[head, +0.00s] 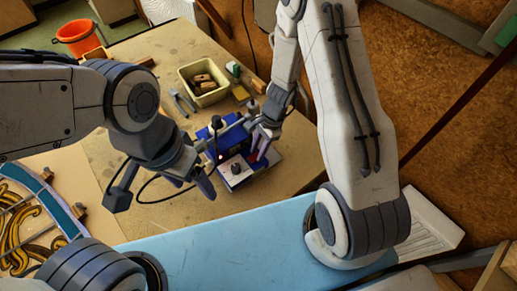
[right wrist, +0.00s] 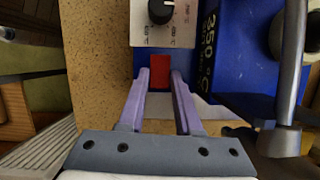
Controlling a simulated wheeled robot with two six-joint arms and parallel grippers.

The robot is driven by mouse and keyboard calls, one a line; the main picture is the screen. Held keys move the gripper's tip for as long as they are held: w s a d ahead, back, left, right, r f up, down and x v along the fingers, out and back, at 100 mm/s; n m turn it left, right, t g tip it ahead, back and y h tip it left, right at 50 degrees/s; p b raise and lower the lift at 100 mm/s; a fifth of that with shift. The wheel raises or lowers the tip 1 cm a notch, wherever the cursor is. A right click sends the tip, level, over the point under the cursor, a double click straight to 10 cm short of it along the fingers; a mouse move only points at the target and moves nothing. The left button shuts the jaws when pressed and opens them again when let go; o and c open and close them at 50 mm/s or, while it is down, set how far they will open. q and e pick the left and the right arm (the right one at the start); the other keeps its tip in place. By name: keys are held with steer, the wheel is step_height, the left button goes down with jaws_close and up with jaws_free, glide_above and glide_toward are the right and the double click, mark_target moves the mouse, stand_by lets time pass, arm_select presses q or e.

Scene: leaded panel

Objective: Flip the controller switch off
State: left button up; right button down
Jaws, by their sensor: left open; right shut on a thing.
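The controller is a blue box with a pale front panel (head: 236,172) on the bench, and in the right wrist view the panel (right wrist: 145,38) carries a black knob (right wrist: 161,11). Below the panel is a red switch (right wrist: 160,68). My right gripper (right wrist: 160,78) has its two purple fingers closed in on either side of this switch and is shut on it. In the head view my right gripper (head: 260,148) reaches down at the controller's right side. My left gripper (head: 195,180) is open and empty, just left of the controller. Whether the switch is tilted on or off cannot be told.
A cream bin (head: 204,92) with brown blocks stands behind the controller, with pliers (head: 183,102) to its left. A metal rod and a dark cable lie near the controller. An orange bucket (head: 80,38) is at the far left. The bench's right front is clear.

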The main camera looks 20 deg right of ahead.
steer(key=shift+s+a+r+h+p, duration=0.15)
steer(key=shift+a+r+h+p, duration=0.15)
steer(key=shift+h+p, duration=0.35)
steer(key=shift+f+t+h, duration=0.15)
steer(key=shift+t+h, duration=0.25)
steer(key=shift+h, duration=0.05)
steer(key=c, duration=0.6)
jaws_free()
step_height(320, 180, up, 10)
steer(key=d+p, duration=0.1)
steer(key=p, duration=0.3)
steer(key=shift+w+d, duration=0.2)
